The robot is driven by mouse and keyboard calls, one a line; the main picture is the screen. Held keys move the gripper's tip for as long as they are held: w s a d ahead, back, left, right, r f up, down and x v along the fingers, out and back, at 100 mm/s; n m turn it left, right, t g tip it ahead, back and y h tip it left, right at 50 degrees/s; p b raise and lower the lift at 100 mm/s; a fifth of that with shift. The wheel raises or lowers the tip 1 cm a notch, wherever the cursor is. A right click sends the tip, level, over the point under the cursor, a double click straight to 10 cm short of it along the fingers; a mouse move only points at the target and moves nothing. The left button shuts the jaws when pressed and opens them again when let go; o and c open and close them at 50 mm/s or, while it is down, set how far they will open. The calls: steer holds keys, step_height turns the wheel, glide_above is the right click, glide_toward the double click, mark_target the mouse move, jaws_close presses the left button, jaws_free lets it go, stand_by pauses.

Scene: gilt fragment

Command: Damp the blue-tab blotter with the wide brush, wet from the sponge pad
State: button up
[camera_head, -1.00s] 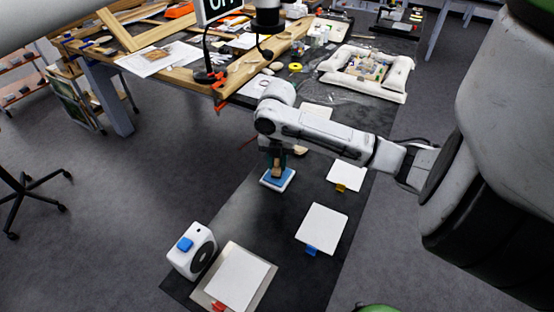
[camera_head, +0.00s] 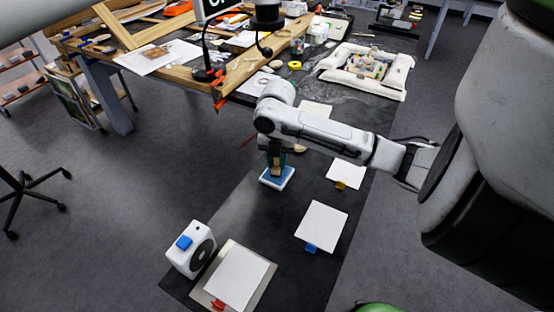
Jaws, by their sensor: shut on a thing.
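The blue-tab blotter (camera_head: 322,226) is a white square on the dark table, with its blue tab (camera_head: 310,248) at the near edge. The sponge pad (camera_head: 272,180) is blue in a white tray, farther back and to the left. My gripper (camera_head: 277,158) is over the pad, shut on the wide brush (camera_head: 275,171), whose wooden part shows below the gripper. The brush points down and its lower end meets the pad in the picture. The bristles are too small to make out. My arm hides the far side of the gripper.
A yellow-tab blotter (camera_head: 346,173) lies farther back. Bare dark table (camera_head: 225,215) separates the pad from the near items.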

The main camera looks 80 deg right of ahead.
steer(key=shift+f+b, duration=0.35)
steer(key=shift+f, duration=0.15)
stand_by(1.2)
steer(key=shift+r, duration=0.1)
steer(key=shift+r+p, duration=2.65)
steer(key=shift+r, duration=0.8)
